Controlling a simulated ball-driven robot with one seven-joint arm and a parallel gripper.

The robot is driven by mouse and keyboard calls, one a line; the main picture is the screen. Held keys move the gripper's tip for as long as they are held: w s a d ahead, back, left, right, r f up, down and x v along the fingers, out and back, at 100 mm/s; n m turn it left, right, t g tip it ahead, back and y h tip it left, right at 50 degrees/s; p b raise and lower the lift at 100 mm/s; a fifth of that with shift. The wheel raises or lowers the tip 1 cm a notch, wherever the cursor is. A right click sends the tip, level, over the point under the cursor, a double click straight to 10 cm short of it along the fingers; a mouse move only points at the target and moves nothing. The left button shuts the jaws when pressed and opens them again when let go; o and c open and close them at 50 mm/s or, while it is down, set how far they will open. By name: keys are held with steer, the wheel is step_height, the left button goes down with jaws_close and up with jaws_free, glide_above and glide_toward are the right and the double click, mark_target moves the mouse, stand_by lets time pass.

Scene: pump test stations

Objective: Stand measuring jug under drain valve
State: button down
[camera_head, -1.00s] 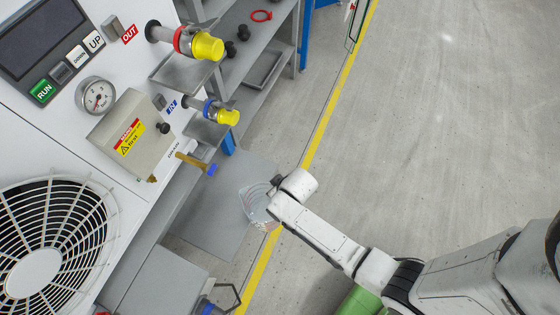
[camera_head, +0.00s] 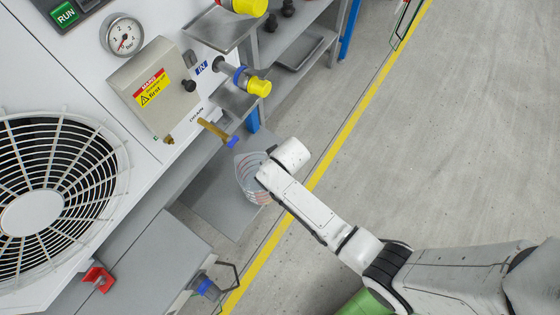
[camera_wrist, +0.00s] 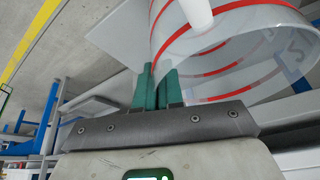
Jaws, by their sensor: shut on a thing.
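The clear measuring jug (camera_head: 250,180) with red marks is at the end of my arm in the head view, below and to the right of the drain valve (camera_head: 215,131), a brass stub with a blue end. The jug (camera_wrist: 235,50) fills the upper right of the wrist view, with red bands round its wall. My gripper (camera_wrist: 157,85) has its green fingers close together at the jug's edge and is shut on it. In the head view my arm hides the fingers and part of the jug. The jug is apart from the valve.
A grey plate (camera_head: 210,200) lies below the valve. The yellow-capped IN pipe (camera_head: 258,87) sticks out above, and a guard box (camera_head: 150,90) is on the panel. A grey cabinet with a red part (camera_head: 98,278) stands lower left. Open floor (camera_head: 450,150) lies to the right.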

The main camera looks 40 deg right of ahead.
mark_target(259, 154)
steer(key=w+a+b, duration=0.2)
steer(key=w, duration=0.4)
stand_by(0.3)
steer(key=shift+f, duration=0.1)
steer(key=shift+f+b, duration=0.55)
stand_by(0.4)
steer(key=c, duration=1.2)
jaws_free()
steer(key=p+v, duration=0.2)
steer(key=v, duration=0.8)
steer(key=shift+s+r, duration=0.15)
steer(key=shift+r, duration=0.25)
